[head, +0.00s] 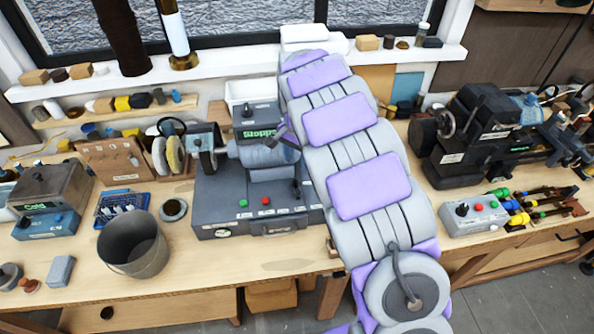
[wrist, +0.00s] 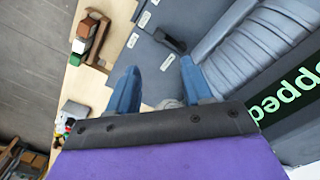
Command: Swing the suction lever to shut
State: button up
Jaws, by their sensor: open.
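A grey bench machine (head: 222,200) with a lit display reading "Stopped" stands in the middle of the bench. A small black lever (head: 297,188) rises from its top near the right end. What looks like the same lever (wrist: 172,41) shows in the wrist view, just beyond my fingertips; its label is too small to read. My gripper (wrist: 160,80) is open, with its two blue fingers apart and nothing between them. The lever looks tilted, and no finger visibly touches it. In the head view my arm covers most of the gripper and the machine's right end.
Green and red buttons sit on the machine's front left. A metal bucket (head: 133,246) stands at the bench's front left. A control box (head: 474,214) and a dark machine (head: 472,135) stand to the right. A shelf (head: 110,85) runs behind.

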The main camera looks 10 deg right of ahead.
notch_tip(320, 180, up, 4)
jog(key=shift+f, duration=0.15)
dwell(0.5)
jog(key=s+d+r+n+b, duration=0.1)
jog(key=s+d+b, duration=0.1)
jog(key=s, duration=0.7)
jog(key=s+d+r+n+b, duration=0.2)
jog(key=s+d, duration=0.1)
jog(key=s, duration=0.6)
jog(key=s+f+n+g+b, duration=0.1)
jog(key=s+f+n+b, duration=0.1)
jog(key=s, duration=1)
jog(key=s+a+f+n+b, duration=0.1)
jog(key=s+f+n, duration=0.3)
jog(key=s, duration=0.8)
jog(key=shift+a+f+g+b, duration=0.15)
jog(key=shift+f+g+b, duration=0.25)
jog(key=shift+b, duration=0.25)
jog(key=shift+c, duration=0.2)
